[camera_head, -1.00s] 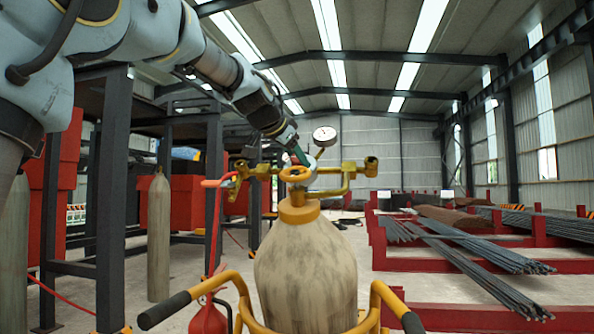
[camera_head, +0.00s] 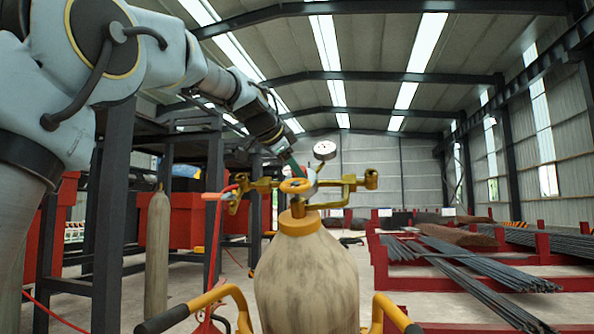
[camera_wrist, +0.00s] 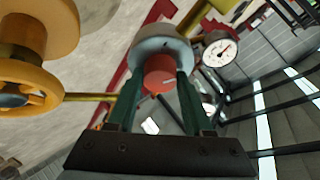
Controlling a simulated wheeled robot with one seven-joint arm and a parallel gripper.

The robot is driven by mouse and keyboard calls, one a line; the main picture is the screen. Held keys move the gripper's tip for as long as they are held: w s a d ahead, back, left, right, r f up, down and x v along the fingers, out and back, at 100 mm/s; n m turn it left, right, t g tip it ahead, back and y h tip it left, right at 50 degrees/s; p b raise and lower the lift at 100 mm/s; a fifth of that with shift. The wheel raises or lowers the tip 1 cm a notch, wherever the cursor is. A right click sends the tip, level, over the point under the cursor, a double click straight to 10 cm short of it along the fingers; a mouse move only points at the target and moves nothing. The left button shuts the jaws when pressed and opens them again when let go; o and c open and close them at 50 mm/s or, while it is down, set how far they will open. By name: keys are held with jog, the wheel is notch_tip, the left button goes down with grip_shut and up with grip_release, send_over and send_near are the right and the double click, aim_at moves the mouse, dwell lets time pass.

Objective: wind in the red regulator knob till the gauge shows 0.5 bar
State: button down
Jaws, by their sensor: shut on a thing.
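The red regulator knob (camera_wrist: 159,73) sits between the green fingers of my gripper (camera_wrist: 156,92) in the wrist view, and the fingers are shut on it. A grey regulator body (camera_wrist: 160,45) is just beyond the knob. The round white gauge (camera_wrist: 219,49) shows a dark needle, but its numbers are too small to read. In the head view the gauge (camera_head: 325,149) stands above the brass fittings, and my gripper (camera_head: 296,172) reaches down to the regulator from the upper left. The knob is hidden there.
A tan gas cylinder (camera_head: 306,275) with a yellow collar stands in front, its yellow valve handwheel (camera_head: 296,185) close to my gripper. A yellow trolley frame with black grips (camera_head: 163,320) surrounds it. Another cylinder (camera_head: 157,245) stands left. Rebar bundles (camera_head: 480,275) lie right.

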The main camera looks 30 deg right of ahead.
jog(key=shift+c, duration=1.5)
grip_release()
jog(key=b+v, duration=0.1)
jog(key=v, duration=0.9)
jog(key=shift+s+a+r, duration=0.15)
jog(key=shift+s+a, duration=0.05)
jog(key=shift+a, duration=0.15)
